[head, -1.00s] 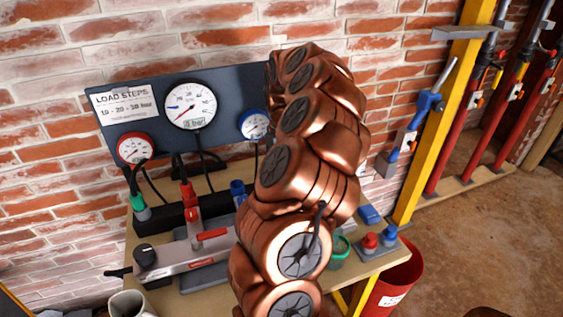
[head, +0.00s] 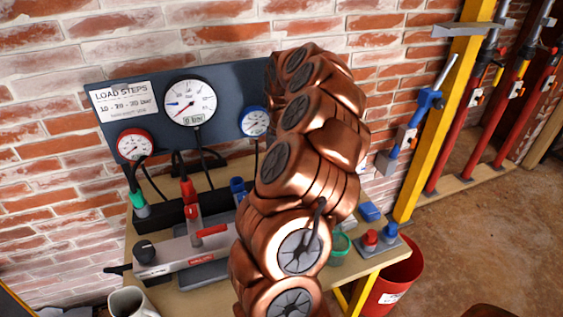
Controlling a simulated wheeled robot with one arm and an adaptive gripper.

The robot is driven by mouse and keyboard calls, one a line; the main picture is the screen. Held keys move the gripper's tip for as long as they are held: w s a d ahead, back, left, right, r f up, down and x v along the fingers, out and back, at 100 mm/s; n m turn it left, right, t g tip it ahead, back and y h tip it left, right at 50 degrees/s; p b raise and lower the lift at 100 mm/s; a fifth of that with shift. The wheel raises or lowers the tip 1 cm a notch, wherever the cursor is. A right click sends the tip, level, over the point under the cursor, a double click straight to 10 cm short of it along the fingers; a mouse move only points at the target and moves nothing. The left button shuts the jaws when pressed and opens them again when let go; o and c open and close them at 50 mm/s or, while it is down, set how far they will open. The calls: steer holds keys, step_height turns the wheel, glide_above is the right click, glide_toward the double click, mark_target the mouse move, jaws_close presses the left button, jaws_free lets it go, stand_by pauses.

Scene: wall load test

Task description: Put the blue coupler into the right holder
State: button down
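A blue fitting (head: 238,187), which looks like the blue coupler, stands upright at the right end of a black rail (head: 163,217) on the bench. My copper-coloured arm hides the space right of it. A red coupler (head: 188,194) stands in the middle of the rail with a black hose, and a green one (head: 138,202) at the left end. I cannot make out which place is the right holder. My gripper is not in view; my arm rises across the middle of the picture and blocks whatever is behind it.
A gauge board (head: 222,83) stands behind the bench. A grey pump with a red handle (head: 200,243) and a mug (head: 130,302) are at the front. Right of my arm are a green cup (head: 340,246), red and blue caps (head: 369,239), and a red bucket (head: 393,285).

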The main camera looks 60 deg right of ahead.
steer(key=shift+f, duration=0.1)
stand_by(0.5)
steer(key=c, duration=0.7)
jaws_free()
steer(key=o, duration=0.5)
steer(key=shift+c, duration=0.2)
steer(key=shift+r+p, duration=2)
steer(key=shift+r, duration=2.05)
